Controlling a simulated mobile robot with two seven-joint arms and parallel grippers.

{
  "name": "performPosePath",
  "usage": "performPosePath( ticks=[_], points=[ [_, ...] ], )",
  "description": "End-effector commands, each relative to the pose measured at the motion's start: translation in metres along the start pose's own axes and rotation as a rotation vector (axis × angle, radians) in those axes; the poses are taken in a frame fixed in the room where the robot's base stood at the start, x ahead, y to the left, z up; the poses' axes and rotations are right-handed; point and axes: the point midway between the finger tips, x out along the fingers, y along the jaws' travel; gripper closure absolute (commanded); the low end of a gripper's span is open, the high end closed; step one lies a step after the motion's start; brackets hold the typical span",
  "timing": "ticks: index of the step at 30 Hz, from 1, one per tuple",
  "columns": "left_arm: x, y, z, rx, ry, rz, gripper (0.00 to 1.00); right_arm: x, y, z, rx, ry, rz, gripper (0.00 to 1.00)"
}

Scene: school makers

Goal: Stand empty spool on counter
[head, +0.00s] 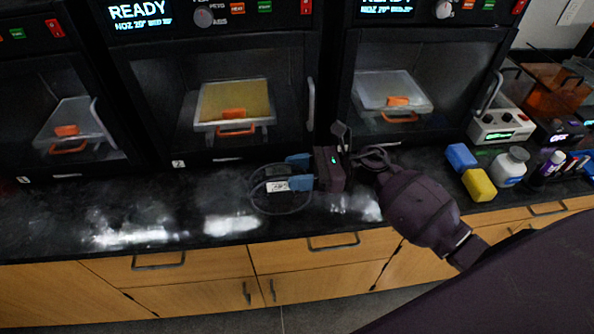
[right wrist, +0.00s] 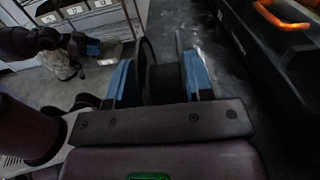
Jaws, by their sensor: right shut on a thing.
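The empty spool (head: 281,172) is dark with a thin round rim, at the middle of the head view. My right gripper (head: 290,173) is shut on it, with a blue finger on either side. In the right wrist view the spool's dark hub and flanges (right wrist: 166,84) sit between the blue fingers (right wrist: 160,80). The spool is over the black counter (head: 60,222); I cannot tell whether it touches it. What looks like my left gripper (right wrist: 88,47) shows small in the right wrist view; its jaws are unclear.
Black printers with READY screens and glass doors (head: 235,105) line the back of the counter. Blue (head: 461,157) and yellow (head: 479,185) blocks, a white bottle (head: 509,167) and a grey control box (head: 501,127) stand at right. The counter left of the spool is clear. Wooden drawers (head: 190,268) lie below.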

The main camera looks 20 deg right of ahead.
Motion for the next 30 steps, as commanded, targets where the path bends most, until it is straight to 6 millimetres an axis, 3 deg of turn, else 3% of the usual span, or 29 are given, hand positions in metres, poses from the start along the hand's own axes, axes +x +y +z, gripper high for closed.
performPosePath(
  ticks=[10, 11, 15, 27, 30],
  points=[
    [0.001, 0.0, 0.002, 0.0, -0.001, 0.0, 0.51, 0.0, 0.0, -0.003, -0.001, 0.0, 0.0, 0.9],
    [0.001, 0.0, 0.001, 0.0, 0.001, 0.0, 0.51, 0.0, 0.0, -0.003, -0.001, 0.0, 0.0, 0.5],
    [0.0, 0.0, -0.001, 0.0, 0.003, 0.0, 0.51, 0.0, 0.0, -0.001, -0.002, 0.0, 0.0, 0.28],
    [-0.001, -0.001, -0.007, 0.002, 0.01, 0.0, 0.51, 0.0, 0.0, 0.004, -0.004, -0.001, -0.001, 0.27],
    [0.001, 0.0, 0.001, 0.002, 0.0, 0.0, 0.51, -0.014, -0.001, -0.001, -0.001, 0.003, -0.002, 0.27]
  ],
)
